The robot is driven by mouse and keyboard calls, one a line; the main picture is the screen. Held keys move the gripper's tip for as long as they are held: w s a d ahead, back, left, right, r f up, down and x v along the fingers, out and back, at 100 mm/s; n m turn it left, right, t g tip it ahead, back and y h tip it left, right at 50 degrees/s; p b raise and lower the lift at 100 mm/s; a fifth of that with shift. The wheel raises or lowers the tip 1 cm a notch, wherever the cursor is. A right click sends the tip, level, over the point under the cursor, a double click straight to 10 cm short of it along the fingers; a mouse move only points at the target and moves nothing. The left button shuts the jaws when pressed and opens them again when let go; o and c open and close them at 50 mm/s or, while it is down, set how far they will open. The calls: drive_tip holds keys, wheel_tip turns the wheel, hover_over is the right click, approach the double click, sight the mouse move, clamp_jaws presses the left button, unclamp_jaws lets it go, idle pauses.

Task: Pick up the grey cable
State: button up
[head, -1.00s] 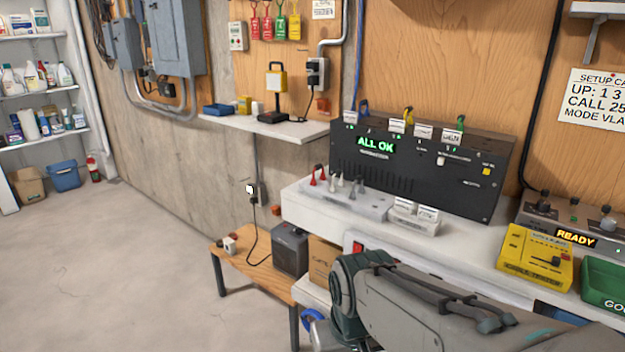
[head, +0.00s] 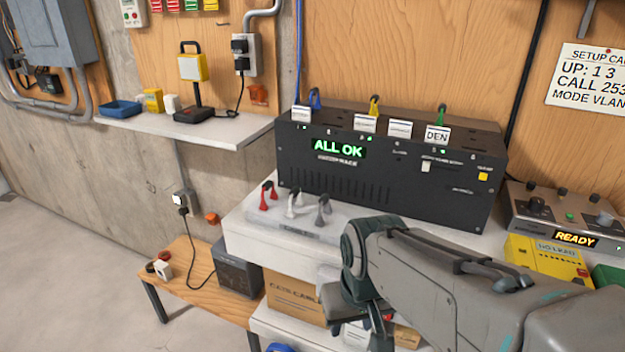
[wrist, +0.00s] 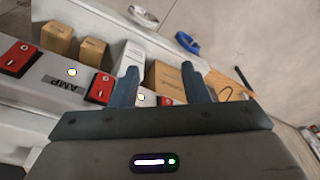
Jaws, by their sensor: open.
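The grey cable (head: 323,210) stands as a short looped piece at the right end of a pale holder (head: 300,230) on the white bench. A white cable (head: 294,203) and a red cable (head: 268,196) stand to its left in the same holder. My gripper (wrist: 160,85) is open with nothing between its fingers in the wrist view. In the head view my arm hangs at the bench front, lower and to the right of the grey cable. The wrist view looks down at lower shelving; I cannot make out the grey cable there.
A black panel (head: 390,165) reading ALL OK stands behind the holder, with coloured cables on top. A yellow tester (head: 545,258) is to the right. Below the bench are a cardboard box (head: 295,297) and a wooden low table (head: 195,280). Floor at left is clear.

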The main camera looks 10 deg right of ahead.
wheel_tip(320, 180, up, 13)
drive_tip(key=w+p, duration=0.2)
drive_tip(key=p, duration=0.8)
drive_tip(key=m+h, duration=0.2)
drive_tip(key=m, duration=0.5)
approach(324, 196)
drive_tip(key=shift+t, duration=0.3)
drive_tip(key=p+x, duration=0.1)
drive_tip(key=x, duration=1.1)
drive_tip(key=shift+s+f, duration=0.15)
drive_tip(key=shift+s, duration=0.05)
clamp_jaws()
